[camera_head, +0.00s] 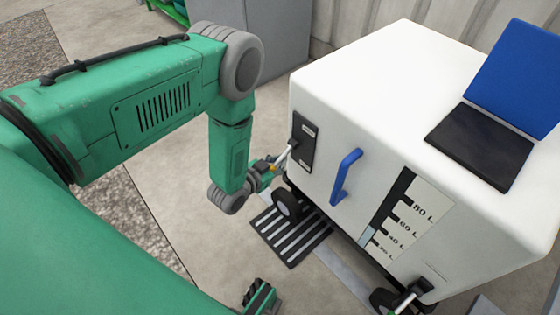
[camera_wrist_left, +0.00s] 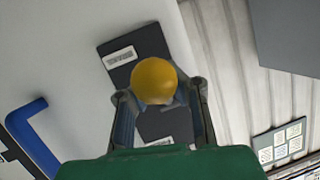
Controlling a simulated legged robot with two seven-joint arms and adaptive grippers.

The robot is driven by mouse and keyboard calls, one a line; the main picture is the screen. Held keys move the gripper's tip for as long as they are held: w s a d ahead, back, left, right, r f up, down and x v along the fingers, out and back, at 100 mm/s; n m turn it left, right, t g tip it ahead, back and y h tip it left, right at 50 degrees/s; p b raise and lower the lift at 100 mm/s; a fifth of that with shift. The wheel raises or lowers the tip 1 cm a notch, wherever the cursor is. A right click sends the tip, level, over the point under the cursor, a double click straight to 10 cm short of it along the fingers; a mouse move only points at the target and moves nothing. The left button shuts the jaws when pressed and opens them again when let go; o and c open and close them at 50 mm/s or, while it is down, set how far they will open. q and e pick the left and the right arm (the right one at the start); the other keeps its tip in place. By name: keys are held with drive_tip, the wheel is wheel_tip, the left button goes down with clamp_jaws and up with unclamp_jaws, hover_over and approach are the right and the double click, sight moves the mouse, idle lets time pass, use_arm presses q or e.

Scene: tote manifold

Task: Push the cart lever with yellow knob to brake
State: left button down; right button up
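The yellow knob (camera_wrist_left: 157,80) shows in the left wrist view in front of a dark lever panel (camera_wrist_left: 135,50) with white labels. In the head view the pale lever (camera_head: 284,157) slants down and left from this dark panel (camera_head: 303,142) on the white cart (camera_head: 370,80). My left gripper (camera_head: 268,168) is at the lever's outer end.
A blue handle (camera_head: 345,175) stands out from the cart beside the lever panel. A second lever (camera_head: 403,302) is at the cart's lower right. A blue-lidded dark device (camera_head: 480,147) sits on top. A striped dark floor grate (camera_head: 290,238) lies near a wheel (camera_head: 286,204).

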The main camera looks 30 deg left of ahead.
use_arm(q)
drive_tip(key=shift+s+d+f, duration=0.1)
drive_tip(key=c, duration=1.6)
unclamp_jaws()
drive_tip(key=shift+o, duration=0.2)
drive_tip(key=v, duration=1.2)
